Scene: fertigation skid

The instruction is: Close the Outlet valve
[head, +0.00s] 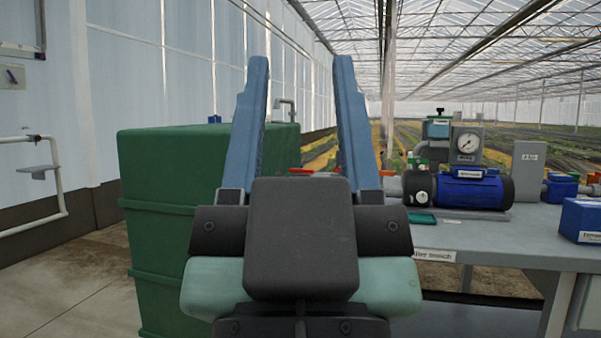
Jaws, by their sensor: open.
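My gripper (300,62) fills the middle of the head view. Its two blue fingers point up and stand wide apart, with nothing between them. Beyond the fingers, low in the gap, a small red-orange lever handle (303,170) shows, partly hidden by my gripper. Another red-orange handle (593,178) sits at the far right edge above the bench. I cannot read a label naming the Outlet valve, so I cannot tell which handle is its own. Neither handle is touched by my gripper.
A green tank (155,210) stands close on the left. On the right, a grey bench (510,241) carries a blue-and-black pump (470,190), a gauge (467,145), a grey box (527,170) and a blue box (582,220). A white pipe (62,190) runs along the left wall.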

